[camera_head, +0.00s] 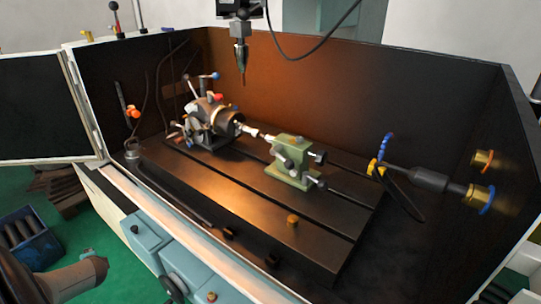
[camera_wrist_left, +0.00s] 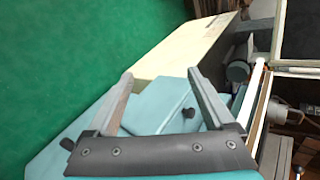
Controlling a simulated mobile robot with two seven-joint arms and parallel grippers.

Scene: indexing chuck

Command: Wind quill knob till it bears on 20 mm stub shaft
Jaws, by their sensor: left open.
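The indexing chuck (camera_head: 222,121) sits on the dark slotted machine table in the head view. The pale stub shaft (camera_head: 257,134) sticks out of it to the right. The green tailstock (camera_head: 288,165) faces it. A dark knob (camera_head: 318,157) is at the tailstock's right end and another dark part is lower down; I cannot tell which is the quill knob. Whether the quill touches the shaft is too small to tell. My left gripper (camera_wrist_left: 160,73) is open and empty above the teal machine front in the left wrist view, away from the tailstock. My right gripper is not seen.
Dark enclosure walls surround the machine table (camera_head: 220,200). A spindle with a pointed tool (camera_head: 241,60) hangs above the chuck. Coolant nozzles (camera_head: 387,150) reach in from the right wall. A blue crate (camera_head: 30,235) is at left.

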